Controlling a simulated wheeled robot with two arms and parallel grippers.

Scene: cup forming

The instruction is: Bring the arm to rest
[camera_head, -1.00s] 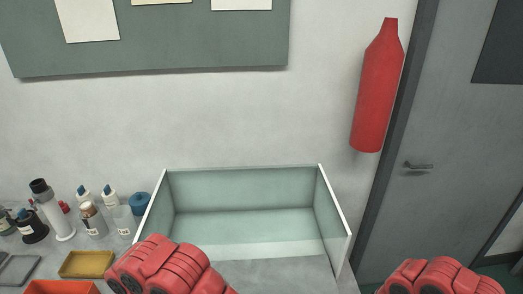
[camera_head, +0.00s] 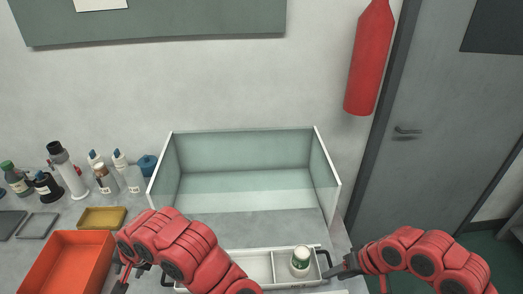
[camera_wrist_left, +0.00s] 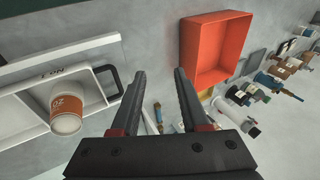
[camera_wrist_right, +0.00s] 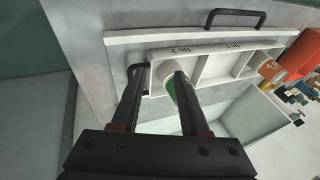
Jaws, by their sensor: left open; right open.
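My right gripper (camera_head: 340,271) is open and empty beside the right end of a white divided tray (camera_head: 232,256). Its fingers also show in the right wrist view (camera_wrist_right: 160,74), in front of the tray. A white and green cup (camera_head: 300,262) stands in the tray's right compartment; in the right wrist view one finger partly covers it (camera_wrist_right: 168,74). My left gripper (camera_wrist_left: 160,73) is open and empty; in the head view it is mostly hidden by my red arm. An orange and white cup (camera_wrist_left: 66,112) is in the tray's compartment at the other end.
An orange bin (camera_head: 68,262) stands at the left, near a yellow tray (camera_head: 101,217) and several bottles (camera_head: 104,179). An open-fronted pale box (camera_head: 245,190) stands behind the divided tray. A red extinguisher (camera_head: 370,60) hangs by the door (camera_head: 430,130). Bare counter lies before the box.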

